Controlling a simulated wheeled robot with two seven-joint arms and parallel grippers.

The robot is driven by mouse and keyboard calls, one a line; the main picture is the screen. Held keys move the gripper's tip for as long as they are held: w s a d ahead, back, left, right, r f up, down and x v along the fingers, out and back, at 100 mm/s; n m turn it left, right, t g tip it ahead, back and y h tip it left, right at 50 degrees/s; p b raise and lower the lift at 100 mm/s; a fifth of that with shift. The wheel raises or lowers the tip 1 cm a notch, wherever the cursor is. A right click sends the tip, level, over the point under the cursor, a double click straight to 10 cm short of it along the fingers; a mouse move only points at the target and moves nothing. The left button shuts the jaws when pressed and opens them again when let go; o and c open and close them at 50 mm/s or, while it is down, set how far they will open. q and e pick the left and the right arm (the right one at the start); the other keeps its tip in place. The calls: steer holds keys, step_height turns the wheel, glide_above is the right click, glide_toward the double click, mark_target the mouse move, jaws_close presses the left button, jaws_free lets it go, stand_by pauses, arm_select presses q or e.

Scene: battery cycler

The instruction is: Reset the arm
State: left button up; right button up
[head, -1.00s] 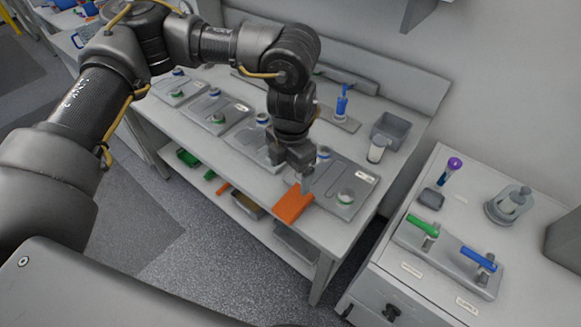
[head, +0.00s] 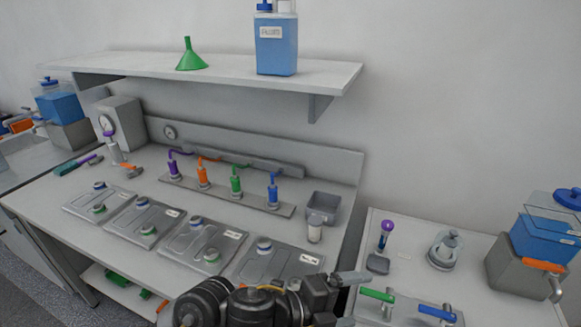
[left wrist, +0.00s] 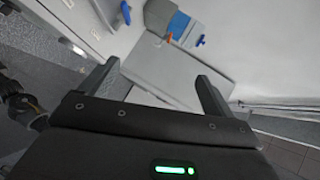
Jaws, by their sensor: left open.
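My left arm is folded low at the bottom middle of the head view, in front of the bench's near right corner. My left gripper (head: 348,300) points right, beside the right-hand cabinet. Its fingers are spread, with nothing visible between them. In the left wrist view, the open left gripper (left wrist: 155,90) also shows empty, with a pale cabinet top beyond the fingers. My right gripper is not in view.
The bench (head: 130,250) holds several grey plates and a rack of coloured plungers (head: 236,190). A shelf (head: 140,62) hangs above with a blue container (head: 276,45) and green funnel (head: 190,55). Green (head: 378,295) and blue (head: 437,313) handles stand close to the gripper.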

arm_select(q)
steer(key=w+a+f+n+t+y, duration=0.1)
steer(key=a+f+n+t+y, duration=0.3)
steer(key=a+n, duration=0.5)
steer(key=w+a+f+n+t+y, duration=0.1)
steer(key=a+f+n+y, duration=0.2)
steer(key=a+f+n, duration=0.4)
steer(key=s+a+f+n+g+y, duration=0.3)
steer(key=s+a+f+n, duration=0.25)
steer(key=s+a, duration=0.35)
steer(key=s+a+f+n+g+y, duration=0.3)
steer(key=s+a+f+n, duration=0.25)
steer(key=s+a, duration=0.35)
step_height(320, 180, down, 28)
steer(key=a+g+b, duration=0.1)
steer(key=a, duration=0.1)
steer(key=s+a+f+g+b, duration=0.1)
steer(key=s+a+f, duration=0.1)
steer(key=s+f, duration=1.3)
steer(key=shift+s+a+f+g+y, duration=0.2)
steer(key=shift+s+f+g+y, duration=0.15)
steer(key=shift+s, duration=0.45)
